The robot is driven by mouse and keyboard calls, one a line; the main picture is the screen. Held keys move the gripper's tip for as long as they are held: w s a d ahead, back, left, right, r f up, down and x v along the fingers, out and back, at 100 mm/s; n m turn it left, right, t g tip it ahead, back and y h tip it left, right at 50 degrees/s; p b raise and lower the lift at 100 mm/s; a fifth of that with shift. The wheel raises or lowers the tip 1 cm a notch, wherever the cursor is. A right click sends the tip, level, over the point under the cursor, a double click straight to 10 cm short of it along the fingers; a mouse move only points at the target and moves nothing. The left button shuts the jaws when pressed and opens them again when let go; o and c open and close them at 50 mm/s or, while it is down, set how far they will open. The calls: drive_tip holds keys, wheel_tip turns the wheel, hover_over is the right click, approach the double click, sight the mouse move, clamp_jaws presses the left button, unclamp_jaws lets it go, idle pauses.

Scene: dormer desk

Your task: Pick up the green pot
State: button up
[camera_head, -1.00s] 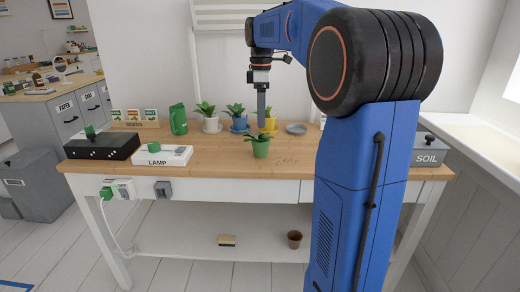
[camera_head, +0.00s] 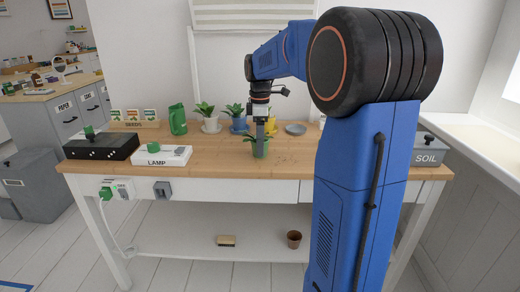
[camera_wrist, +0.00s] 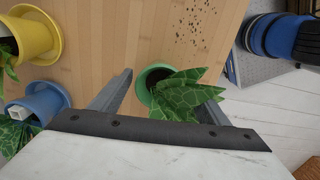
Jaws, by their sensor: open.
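The green pot (camera_head: 259,152) stands upright near the front of the wooden table (camera_head: 290,160), with a leafy plant in it. In the wrist view the green pot's rim (camera_wrist: 142,82) and its patterned leaves (camera_wrist: 185,95) show between the two fingers. My gripper (camera_head: 260,148) points down over the pot, and one finger overlaps it in the head view. In the wrist view my gripper (camera_wrist: 160,92) is open, with a finger on each side of the plant. I cannot tell whether a finger touches the leaves.
A white pot (camera_head: 211,125), a blue pot (camera_head: 239,124) and a yellow pot (camera_head: 270,125) stand behind. A grey-blue dish (camera_head: 296,129) is right.

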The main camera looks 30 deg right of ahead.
drive_tip(key=c, duration=1.2)
drive_tip(key=shift+r, duration=0.1)
